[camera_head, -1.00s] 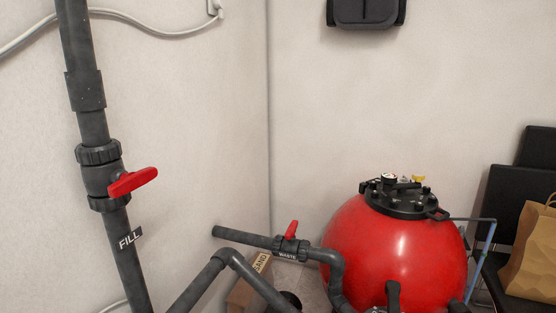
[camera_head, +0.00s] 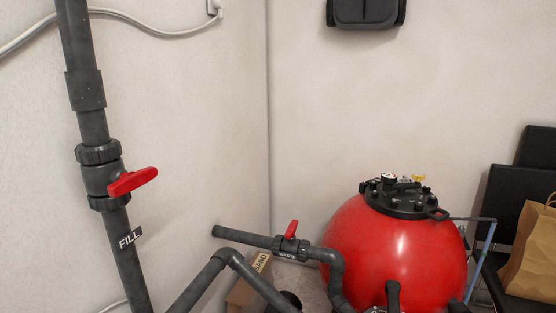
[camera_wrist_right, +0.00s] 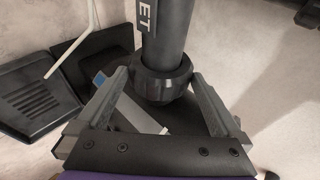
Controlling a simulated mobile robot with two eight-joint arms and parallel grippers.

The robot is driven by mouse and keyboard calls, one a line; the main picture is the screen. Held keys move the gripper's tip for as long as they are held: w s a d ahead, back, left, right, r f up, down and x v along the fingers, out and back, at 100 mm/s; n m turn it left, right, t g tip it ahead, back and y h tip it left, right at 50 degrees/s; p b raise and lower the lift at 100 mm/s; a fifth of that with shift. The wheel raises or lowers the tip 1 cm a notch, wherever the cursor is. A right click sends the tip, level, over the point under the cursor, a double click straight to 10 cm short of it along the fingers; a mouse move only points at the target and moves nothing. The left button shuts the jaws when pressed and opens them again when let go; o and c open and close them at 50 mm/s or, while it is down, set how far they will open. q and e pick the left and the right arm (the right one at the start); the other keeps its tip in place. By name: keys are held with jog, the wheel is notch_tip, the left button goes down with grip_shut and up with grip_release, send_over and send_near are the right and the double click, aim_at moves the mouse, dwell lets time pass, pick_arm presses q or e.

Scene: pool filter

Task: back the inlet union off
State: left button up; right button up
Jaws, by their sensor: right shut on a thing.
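In the right wrist view, a dark grey pipe comes down from the top with a label (camera_wrist_right: 148,16) on which "ET" is readable. At its lower end is the ribbed black union nut (camera_wrist_right: 163,77). My right gripper (camera_wrist_right: 163,88) has one finger on each side of this nut and is shut on it. The rest of the label is cut off. Neither gripper shows in the head view, and the nut cannot be picked out there.
The head view shows the red filter tank (camera_head: 395,250), the WASTE valve (camera_head: 290,245) and the FILL pipe valve (camera_head: 105,178) with its red handle. Dark panels (camera_wrist_right: 35,105) lie left in the wrist view.

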jog(key=a, duration=0.1)
jog(key=s+p, duration=0.1)
jog(key=a+g, duration=0.1)
jog(key=shift+s+a+f+n+h, duration=0.15)
jog(key=shift+a+f+n+h, duration=0.15)
jog(key=shift+f, duration=0.05)
jog(key=shift+h+p, duration=0.3)
jog(key=shift+p, duration=0.2)
jog(key=o, duration=1.6)
jog(key=shift+f, duration=0.15)
jog(key=shift+c, duration=0.2)
jog(key=shift+s+d, duration=0.1)
jog(key=shift+s+d+r+g+p, duration=0.35)
jog(key=shift+s+r+p, duration=0.1)
jog(key=shift+r+p, duration=0.25)
pick_arm(q)
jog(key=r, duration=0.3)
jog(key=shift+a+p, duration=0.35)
jog(key=shift+p, duration=0.05)
pick_arm(e)
jog(key=v, duration=0.3)
jog(key=shift+s+d+r, duration=0.15)
